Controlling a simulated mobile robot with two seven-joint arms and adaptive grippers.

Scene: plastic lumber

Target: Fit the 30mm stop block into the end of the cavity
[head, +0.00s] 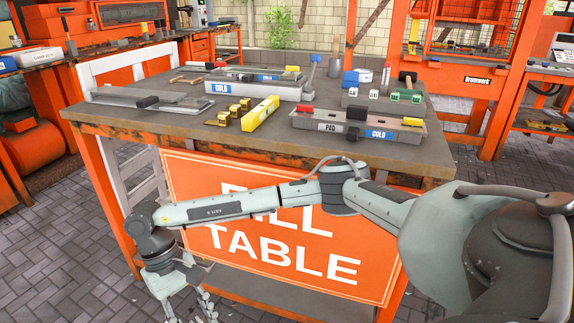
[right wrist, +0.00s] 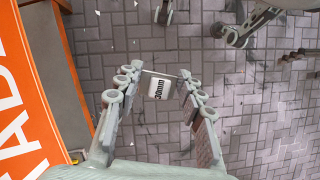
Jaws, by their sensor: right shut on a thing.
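My right gripper (right wrist: 163,72) is shut on a white block marked "30mm" (right wrist: 159,89), the stop block, held between its fingertips. In the head view this gripper (head: 192,312) hangs low at the bottom left, in front of the table, cut by the frame edge; the block cannot be made out there. Long grey moulds lie on the table: one at the front right (head: 345,125) with a blue "COLD" label, one farther back (head: 262,87), also marked "COLD", and a flat one at the left (head: 135,100). Their cavities are not clearly visible. My left gripper is not in view.
The worn table (head: 200,130) has an orange "TABLE" sign (head: 285,255) on its front, also close at the left of the wrist view (right wrist: 25,90). Brass pieces (head: 228,116) and a yellow bar (head: 260,115) lie between the moulds. Paved floor (right wrist: 240,130) lies below the gripper.

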